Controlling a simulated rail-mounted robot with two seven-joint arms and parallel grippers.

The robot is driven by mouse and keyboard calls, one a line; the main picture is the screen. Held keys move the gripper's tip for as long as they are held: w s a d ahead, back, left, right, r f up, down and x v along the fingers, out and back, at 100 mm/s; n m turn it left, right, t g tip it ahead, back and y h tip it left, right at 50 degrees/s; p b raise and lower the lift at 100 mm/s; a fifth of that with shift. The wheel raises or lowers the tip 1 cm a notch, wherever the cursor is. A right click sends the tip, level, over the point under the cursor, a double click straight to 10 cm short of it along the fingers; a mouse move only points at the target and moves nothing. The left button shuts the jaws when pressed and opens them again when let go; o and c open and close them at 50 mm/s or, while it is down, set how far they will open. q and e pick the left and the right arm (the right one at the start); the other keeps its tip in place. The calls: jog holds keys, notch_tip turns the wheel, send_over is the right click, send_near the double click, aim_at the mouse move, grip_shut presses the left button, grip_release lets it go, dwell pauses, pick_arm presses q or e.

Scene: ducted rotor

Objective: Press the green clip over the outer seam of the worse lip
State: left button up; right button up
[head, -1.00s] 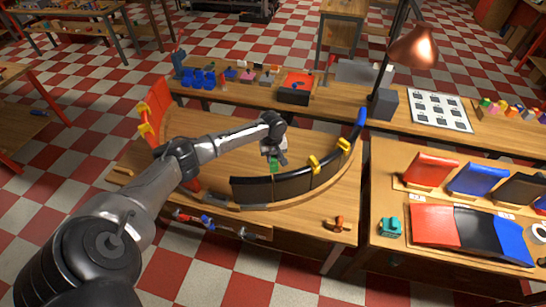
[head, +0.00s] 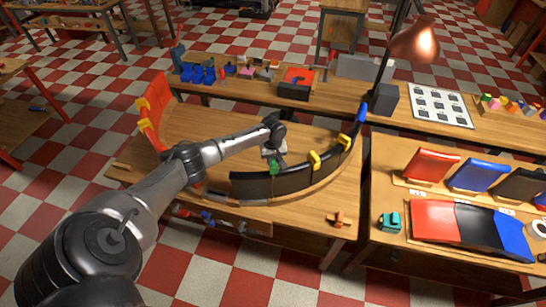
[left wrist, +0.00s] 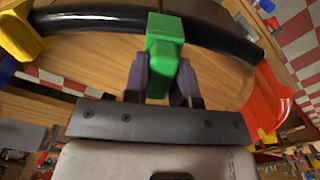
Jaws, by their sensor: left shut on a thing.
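My left gripper (head: 274,160) is shut on the green clip (head: 275,168), at the upper edge of the black curved lip (head: 298,177) in the head view. In the left wrist view the green clip (left wrist: 165,38) sits between the fingertips of my left gripper (left wrist: 160,72) and overlaps the black lip (left wrist: 215,38). A seam between black panels shows just below the clip in the head view. I cannot tell whether the clip is fully seated or just touching. My right gripper is not in view.
Yellow clips (head: 314,159) sit along the same lip to the right, toward its blue end (head: 361,118). An orange-red curved lip (head: 151,110) with yellow clips stands at the left. A small orange-brown object (head: 339,219) lies near the table's front edge. The wooden tabletop (head: 215,125) behind is mostly clear.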

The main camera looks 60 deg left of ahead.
pick_arm(q)
jog(key=shift+f+b, duration=1.05)
jog(key=shift+f, duration=1.4)
jog(key=shift+f, duration=0.3)
jog(key=o, duration=1)
notch_tip(320, 180, up, 14)
jog(key=shift+f, duration=0.1)
